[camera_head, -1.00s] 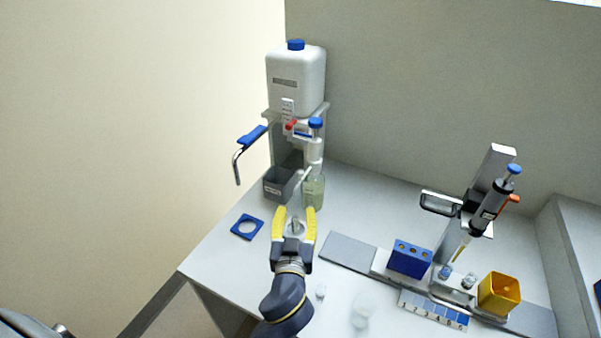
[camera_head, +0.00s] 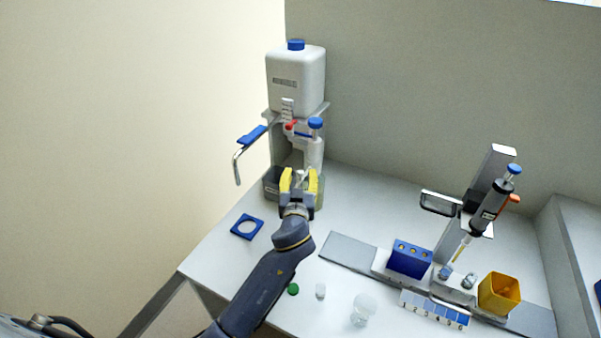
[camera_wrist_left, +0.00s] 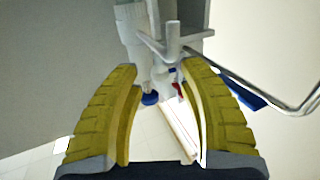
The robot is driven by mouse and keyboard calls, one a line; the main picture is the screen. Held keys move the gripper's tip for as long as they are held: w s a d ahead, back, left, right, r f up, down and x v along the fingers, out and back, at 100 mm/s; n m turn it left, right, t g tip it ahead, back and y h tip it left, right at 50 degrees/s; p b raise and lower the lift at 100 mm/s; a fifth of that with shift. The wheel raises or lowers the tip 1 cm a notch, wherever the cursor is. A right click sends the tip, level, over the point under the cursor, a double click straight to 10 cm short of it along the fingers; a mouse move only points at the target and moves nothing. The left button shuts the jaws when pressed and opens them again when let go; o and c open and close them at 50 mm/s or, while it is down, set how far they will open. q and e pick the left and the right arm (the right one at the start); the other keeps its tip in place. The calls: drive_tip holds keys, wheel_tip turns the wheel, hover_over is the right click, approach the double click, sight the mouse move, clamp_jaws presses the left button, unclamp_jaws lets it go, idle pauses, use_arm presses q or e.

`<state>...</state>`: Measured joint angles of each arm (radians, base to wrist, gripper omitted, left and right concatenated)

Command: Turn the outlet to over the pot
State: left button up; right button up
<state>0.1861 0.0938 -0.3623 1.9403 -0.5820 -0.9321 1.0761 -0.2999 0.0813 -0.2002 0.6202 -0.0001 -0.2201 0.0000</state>
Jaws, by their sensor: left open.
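The dispenser's white pump with a blue knob (camera_head: 315,123) stands under a white bottle (camera_head: 296,80). Its pale outlet (camera_head: 300,175) points downward at the front; in the left wrist view its stub (camera_wrist_left: 173,42) lies between and beyond the fingertips. My left gripper (camera_head: 300,175) has yellow fingers, open, one on either side of the outlet; in the left wrist view a gap shows between the fingers (camera_wrist_left: 160,75). I cannot tell whether either finger touches it. A glass pot (camera_head: 320,194) stands behind the gripper, mostly hidden. A grey bin (camera_head: 269,185) is left of it, partly hidden. My right gripper is not in view.
A bent metal tube (camera_head: 237,168) with a blue lever (camera_head: 251,136) sticks out left of the stand. A blue ring plate (camera_head: 247,227) lies at the left edge. A green cap (camera_head: 293,289), a clear beaker (camera_head: 363,309) and a blue rack (camera_head: 410,258) are nearer and right.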

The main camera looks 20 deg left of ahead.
use_arm(q)
drive_tip(key=shift+x, duration=1)
clamp_jaws()
